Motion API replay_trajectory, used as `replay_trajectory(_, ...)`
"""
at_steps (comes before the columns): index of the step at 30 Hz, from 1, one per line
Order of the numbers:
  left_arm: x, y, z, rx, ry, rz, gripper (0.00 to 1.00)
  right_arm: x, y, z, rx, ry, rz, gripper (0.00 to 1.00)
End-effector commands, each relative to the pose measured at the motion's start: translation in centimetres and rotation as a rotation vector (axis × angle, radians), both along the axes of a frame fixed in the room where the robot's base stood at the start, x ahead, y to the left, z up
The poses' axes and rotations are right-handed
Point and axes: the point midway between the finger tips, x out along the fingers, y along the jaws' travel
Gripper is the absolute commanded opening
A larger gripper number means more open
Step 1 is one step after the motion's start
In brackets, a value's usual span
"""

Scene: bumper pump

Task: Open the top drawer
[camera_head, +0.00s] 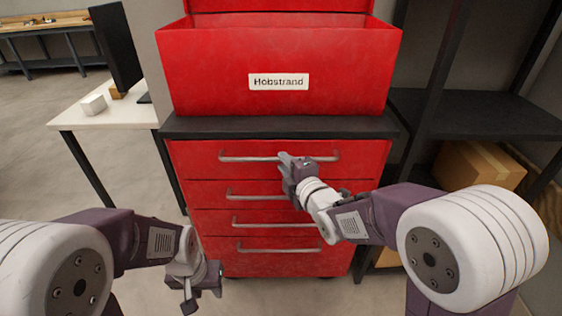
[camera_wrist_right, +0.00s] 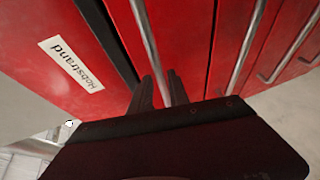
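The red cabinet has several drawers stacked in its front. The top drawer (camera_head: 200,160) looks flush with the front. Its horizontal metal handle (camera_head: 240,158) also runs across the right wrist view (camera_wrist_right: 147,35). My right gripper (camera_head: 285,158) is at the middle of this handle. In the right wrist view its two dark fingers (camera_wrist_right: 161,90) stand close on either side of the bar and look shut on it. The exact contact is hard to see. My left gripper (camera_head: 202,294) hangs low in front of the cabinet's left side, fingers apart and empty.
A red chest labelled Hobstrand (camera_head: 220,85) stands on the cabinet's dark top (camera_head: 200,127). Lower handles (camera_head: 270,250) sit beneath the top one. A white table (camera_head: 125,113) stands at the left. A dark shelf (camera_head: 480,115) with cardboard boxes (camera_head: 475,165) stands at the right.

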Motion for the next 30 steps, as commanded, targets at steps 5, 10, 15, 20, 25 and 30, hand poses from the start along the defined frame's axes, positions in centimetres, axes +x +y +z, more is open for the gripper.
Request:
replay_trajectory(5, 0.0, 0.0, -0.2, 0.0, 0.0, 0.0, 0.36, 2.2, 1.0, -0.5, 0.001, 0.001, 0.0, 0.22)
replay_trajectory(10, 0.0, 0.0, -0.2, 0.0, 0.0, 0.0, 0.36, 2.8, 1.2, -0.5, 0.001, 0.0, 0.0, 0.22)
replay_trajectory(15, 0.0, 0.0, -0.2, 0.0, 0.0, 0.0, 0.36, 2.7, 1.2, -0.5, 0.001, 0.0, 0.0, 0.16)
replay_trajectory(20, 0.0, 0.0, -0.2, 0.0, 0.0, 0.0, 0.36, 2.7, 1.1, -0.6, 0.001, 0.0, 0.0, 0.0)
replay_trajectory(25, 0.0, 0.0, -0.2, 0.0, 0.0, 0.0, 0.36, 2.7, 1.1, -0.6, 0.0, 0.001, -0.001, 0.0)
replay_trajectory(30, 0.0, 0.0, -0.2, 0.0, 0.0, 0.0, 0.36, 2.7, 1.1, -0.6, 0.0, 0.001, -0.001, 0.0)
